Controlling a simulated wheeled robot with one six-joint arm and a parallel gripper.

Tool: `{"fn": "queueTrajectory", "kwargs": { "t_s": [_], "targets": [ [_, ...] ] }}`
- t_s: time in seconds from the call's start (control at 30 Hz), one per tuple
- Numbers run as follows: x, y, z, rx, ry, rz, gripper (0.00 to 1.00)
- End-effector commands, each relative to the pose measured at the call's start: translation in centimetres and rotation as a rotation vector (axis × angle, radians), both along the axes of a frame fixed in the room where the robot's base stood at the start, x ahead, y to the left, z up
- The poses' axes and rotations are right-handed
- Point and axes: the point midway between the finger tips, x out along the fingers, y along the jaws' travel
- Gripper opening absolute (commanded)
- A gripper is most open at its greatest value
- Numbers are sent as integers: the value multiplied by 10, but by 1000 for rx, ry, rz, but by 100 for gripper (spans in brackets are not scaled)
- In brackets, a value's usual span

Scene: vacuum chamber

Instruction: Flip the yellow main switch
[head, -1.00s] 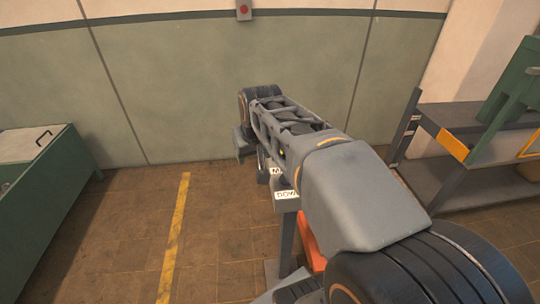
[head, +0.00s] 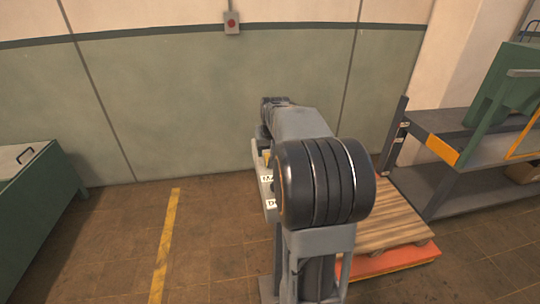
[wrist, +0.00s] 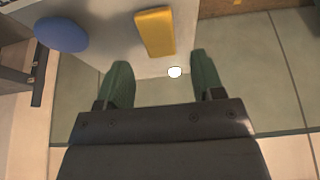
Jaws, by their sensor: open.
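The yellow main switch (wrist: 155,32) shows in the wrist view as a yellow block-like handle on a pale panel face (wrist: 115,62). My gripper (wrist: 161,68) is open, with its two green fingers apart and nothing between them. A blue round knob (wrist: 62,35) sits left of the switch. In the head view the panel (head: 262,182), with white labels, is mostly hidden behind my arm, and the gripper is hidden too.
A pallet on an orange lift (head: 390,225) stands right of my arm. A shelf bench (head: 460,130) is at the right and a green cabinet (head: 40,225) at the left. A red button box (head: 232,23) is on the wall. The floor left of the panel is clear.

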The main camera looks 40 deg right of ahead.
Motion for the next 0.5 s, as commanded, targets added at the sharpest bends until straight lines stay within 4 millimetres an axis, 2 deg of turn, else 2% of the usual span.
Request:
{"fn": "queueTrajectory", "kwargs": {
  "t_s": [0.2, 0.5],
  "targets": [
    [9, -4, -25, 1, 3, 0, 62],
    [13, -6, -35, 0, 1, 1, 62]
  ]
}}
